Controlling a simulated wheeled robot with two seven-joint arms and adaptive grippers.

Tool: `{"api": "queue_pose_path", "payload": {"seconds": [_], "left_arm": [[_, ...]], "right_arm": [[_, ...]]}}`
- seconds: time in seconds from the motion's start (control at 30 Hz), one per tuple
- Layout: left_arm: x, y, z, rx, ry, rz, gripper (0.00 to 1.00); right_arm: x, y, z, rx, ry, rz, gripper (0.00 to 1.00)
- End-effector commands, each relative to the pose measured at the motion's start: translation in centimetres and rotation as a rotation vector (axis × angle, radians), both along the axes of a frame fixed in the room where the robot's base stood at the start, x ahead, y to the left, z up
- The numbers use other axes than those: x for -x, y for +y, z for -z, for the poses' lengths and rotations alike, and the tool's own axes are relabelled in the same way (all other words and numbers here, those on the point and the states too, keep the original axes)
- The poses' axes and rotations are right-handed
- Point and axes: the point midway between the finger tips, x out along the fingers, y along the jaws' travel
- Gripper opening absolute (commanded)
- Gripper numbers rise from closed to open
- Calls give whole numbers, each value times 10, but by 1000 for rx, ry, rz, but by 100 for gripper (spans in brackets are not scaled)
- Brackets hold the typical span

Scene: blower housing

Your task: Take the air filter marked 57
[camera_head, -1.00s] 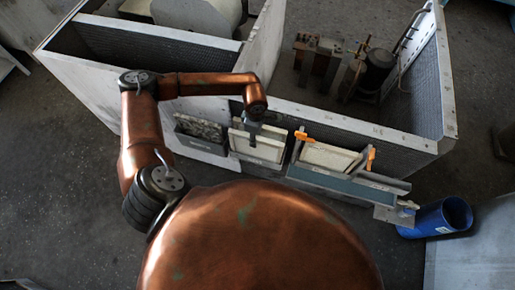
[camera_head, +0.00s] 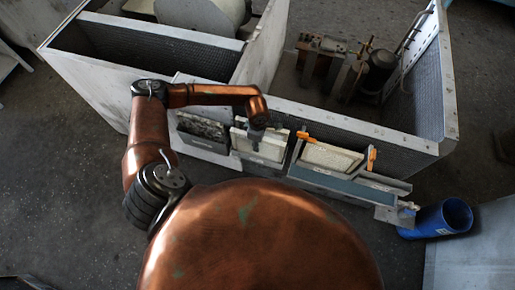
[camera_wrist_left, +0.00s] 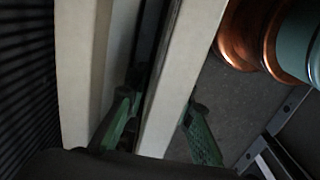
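My left gripper (camera_head: 257,137) points down at the top of a cream-framed filter (camera_head: 270,152) in the middle holder on the housing's front wall. In the left wrist view its green fingers (camera_wrist_left: 162,106) stand on either side of a cream edge (camera_wrist_left: 181,82); a gap shows at the right finger, so the gripper looks open around it. A dark grey, dirty-looking filter (camera_head: 202,127) is in the holder to the left. Another pale filter (camera_head: 330,156) sits to the right between orange clips. No number can be read on any filter. My right gripper is not in view.
The open grey housing (camera_head: 350,124) stands behind the holders, with a dark motor or pump (camera_head: 381,68) inside. A blue bin (camera_head: 436,221) lies at the right beside a pale surface (camera_head: 475,245). Floor at the left is clear.

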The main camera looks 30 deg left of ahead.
Motion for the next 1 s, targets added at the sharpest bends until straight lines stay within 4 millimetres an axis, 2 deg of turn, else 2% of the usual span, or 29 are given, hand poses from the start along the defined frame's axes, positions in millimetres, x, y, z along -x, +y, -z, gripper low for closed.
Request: {"api": "queue_pose_path", "payload": {"seconds": [0.3,0.87,1.0], "left_arm": [[0,0,0,0,0,0,0],[0,0,-1,1,-1,0,0],[-1,0,-8,1,-2,0,0]], "right_arm": [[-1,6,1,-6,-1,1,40],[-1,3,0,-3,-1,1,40],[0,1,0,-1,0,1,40]]}}
